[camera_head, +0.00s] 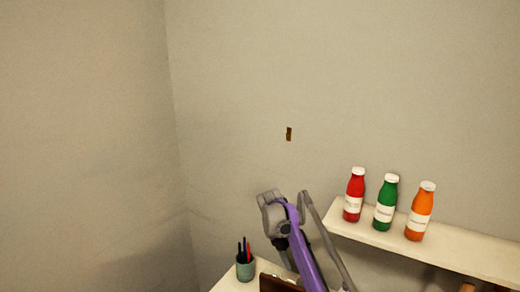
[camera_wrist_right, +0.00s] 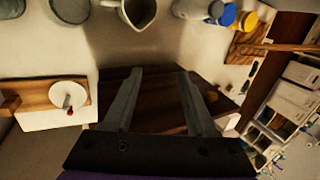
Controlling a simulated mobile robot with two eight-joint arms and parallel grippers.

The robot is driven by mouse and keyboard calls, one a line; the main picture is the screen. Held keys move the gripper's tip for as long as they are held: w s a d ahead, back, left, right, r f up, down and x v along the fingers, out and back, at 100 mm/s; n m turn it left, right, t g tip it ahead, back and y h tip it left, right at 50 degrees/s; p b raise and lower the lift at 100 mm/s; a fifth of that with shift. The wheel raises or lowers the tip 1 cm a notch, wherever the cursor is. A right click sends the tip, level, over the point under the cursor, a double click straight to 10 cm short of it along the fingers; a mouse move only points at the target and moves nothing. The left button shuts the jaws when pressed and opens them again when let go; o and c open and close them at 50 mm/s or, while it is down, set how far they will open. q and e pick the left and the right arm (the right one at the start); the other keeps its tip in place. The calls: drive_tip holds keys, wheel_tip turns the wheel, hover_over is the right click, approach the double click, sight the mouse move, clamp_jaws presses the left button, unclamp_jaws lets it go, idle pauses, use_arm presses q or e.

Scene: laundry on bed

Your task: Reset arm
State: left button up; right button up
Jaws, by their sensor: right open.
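My right gripper (camera_wrist_right: 158,71) shows in the wrist view with its two dark fingers spread wide. No object is gripped between them. Behind the fingers is a dark brown wooden surface (camera_wrist_right: 150,112); I cannot tell its distance. In the head view a purple and grey jointed arm shape (camera_head: 308,262) rises from the bottom edge in front of the wall, left of a shelf. Its grey end is at the top; no finger gap can be made out there. My left gripper is not in view.
A shelf (camera_head: 460,250) holds red (camera_head: 354,195), green (camera_head: 385,203) and orange (camera_head: 420,212) bottles. A cup (camera_head: 245,268) holds pens. The wrist view shows a pitcher (camera_wrist_right: 137,10), a white plate (camera_wrist_right: 68,94) on a wooden board, and white compartments (camera_wrist_right: 290,100).

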drive_tip(key=s+d+r+m+t+y, duration=0.1)
drive_tip(key=s+d+r+m+t, duration=0.1)
drive_tip(key=s+r+m, duration=0.35)
drive_tip(key=s+d+r+m+t+y, duration=0.1)
drive_tip(key=s+d+r+m+t, duration=0.15)
drive_tip(key=s+m, duration=0.65)
drive_tip(key=s+d+f+m+t+y, duration=0.1)
drive_tip(key=s+f+m, duration=0.5)
drive_tip(key=s, duration=0.5)
drive_tip(key=s+f+m+t+y, duration=0.1)
drive_tip(key=s+f+m+t, duration=0.1)
drive_tip(key=s+f+m, duration=0.4)
drive_tip(key=s+m, duration=0.4)
drive_tip(key=s, duration=0.1)
drive_tip(key=shift+s+d+f, duration=0.15)
drive_tip(key=shift+s+d, duration=0.15)
drive_tip(key=shift+d, duration=0.1)
